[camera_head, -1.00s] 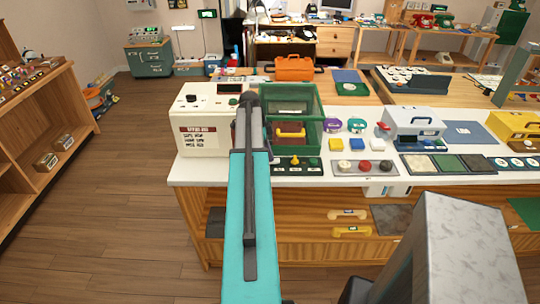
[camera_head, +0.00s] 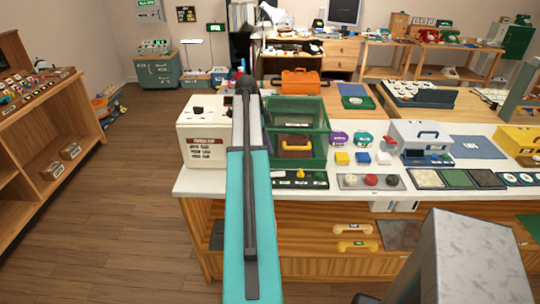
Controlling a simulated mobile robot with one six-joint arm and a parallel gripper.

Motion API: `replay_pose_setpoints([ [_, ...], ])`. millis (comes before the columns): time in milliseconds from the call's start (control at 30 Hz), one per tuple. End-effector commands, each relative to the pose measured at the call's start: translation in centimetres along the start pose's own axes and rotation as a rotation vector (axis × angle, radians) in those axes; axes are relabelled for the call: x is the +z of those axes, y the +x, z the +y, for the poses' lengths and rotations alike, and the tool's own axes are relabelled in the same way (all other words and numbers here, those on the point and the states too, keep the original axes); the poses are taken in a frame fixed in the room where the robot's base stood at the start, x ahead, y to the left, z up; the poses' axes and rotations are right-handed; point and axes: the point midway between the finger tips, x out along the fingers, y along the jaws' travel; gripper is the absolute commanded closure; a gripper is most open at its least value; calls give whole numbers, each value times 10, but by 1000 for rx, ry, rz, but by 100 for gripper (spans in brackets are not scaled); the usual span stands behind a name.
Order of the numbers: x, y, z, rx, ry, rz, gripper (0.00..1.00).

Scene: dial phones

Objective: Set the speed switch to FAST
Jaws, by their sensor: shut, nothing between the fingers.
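A cream control box (camera_head: 205,153) stands at the left end of the white counter. I cannot make out a speed switch or the word FAST, and my arm covers the box's right side. My teal arm (camera_head: 247,220) reaches up the middle of the view to a dark rounded joint (camera_head: 246,86) beside the box. My gripper cannot be made out; the arm hides anything beyond that joint.
A green open crate (camera_head: 312,160) stands right of my arm. A panel with several round buttons (camera_head: 371,181) lies at the counter's front edge, and a grey-white case (camera_head: 420,133) stands farther right. Wooden shelves (camera_head: 40,130) stand at the left. The floor between is clear.

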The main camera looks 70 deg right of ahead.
Motion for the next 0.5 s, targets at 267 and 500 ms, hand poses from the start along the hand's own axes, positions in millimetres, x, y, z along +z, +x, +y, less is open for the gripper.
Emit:
replay_pose_setpoints([
  [267,2,-24,-1,-1,0,0,100],
  [500,3,-29,0,-1,-1,0,100],
])
